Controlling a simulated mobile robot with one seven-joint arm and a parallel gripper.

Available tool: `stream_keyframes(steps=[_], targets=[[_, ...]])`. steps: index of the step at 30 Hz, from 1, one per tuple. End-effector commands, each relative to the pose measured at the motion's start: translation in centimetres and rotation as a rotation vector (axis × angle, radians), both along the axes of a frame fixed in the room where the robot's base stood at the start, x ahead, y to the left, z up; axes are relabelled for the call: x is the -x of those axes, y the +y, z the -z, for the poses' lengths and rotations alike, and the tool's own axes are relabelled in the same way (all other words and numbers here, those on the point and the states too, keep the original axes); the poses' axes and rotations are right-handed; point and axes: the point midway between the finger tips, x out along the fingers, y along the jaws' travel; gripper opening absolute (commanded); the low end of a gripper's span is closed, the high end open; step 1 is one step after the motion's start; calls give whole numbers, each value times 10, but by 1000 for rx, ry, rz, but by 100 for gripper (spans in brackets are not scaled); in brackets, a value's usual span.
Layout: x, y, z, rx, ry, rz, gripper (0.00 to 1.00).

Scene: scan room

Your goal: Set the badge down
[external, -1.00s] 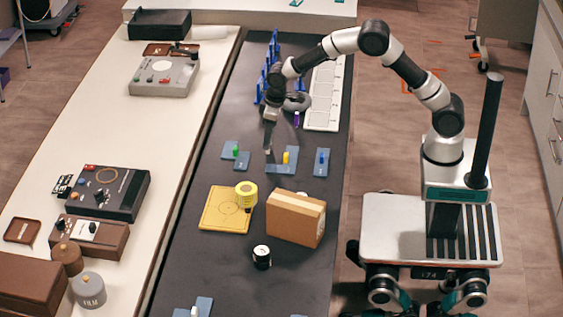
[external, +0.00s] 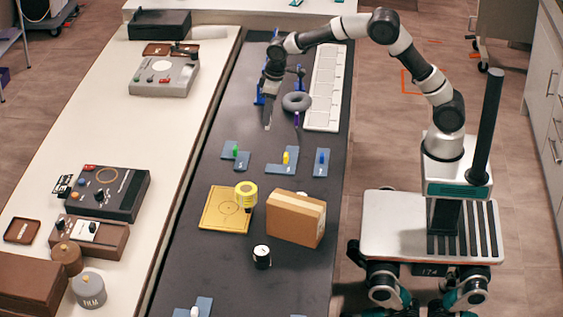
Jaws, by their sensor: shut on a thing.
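My gripper (external: 268,112) points down over the dark tabletop (external: 222,125), at the upper left of the blue stands. It is shut on a thin, pale piece, taken as the badge (external: 267,126), which shows only as a small sliver at the fingertips. Its face cannot be made out. I cannot tell whether its lower edge touches the table.
Blue stands with green (external: 235,152), yellow (external: 286,158) and blue (external: 322,158) pegs stand nearer the camera. A blue rack (external: 261,90) is behind my gripper. A grey ring (external: 297,102) and white slotted strip (external: 326,90) lie to its right.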

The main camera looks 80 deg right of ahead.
Motion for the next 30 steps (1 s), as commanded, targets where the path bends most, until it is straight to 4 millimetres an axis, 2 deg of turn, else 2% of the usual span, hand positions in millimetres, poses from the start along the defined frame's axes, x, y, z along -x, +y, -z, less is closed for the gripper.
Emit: stream_keyframes(steps=[5, 12, 17, 23, 26, 30], targets=[[-1, 0, -13, 0, -2, 0, 14], [-1, 0, -55, 1, -4, 0, 14], [-7, 33, -53, 1, 1, -46, 14], [-16, 86, -54, 1, 1, -117, 14], [-19, 127, -55, 1, 1, -173, 14], [-17, 201, -55, 2, 2, -267, 14]])
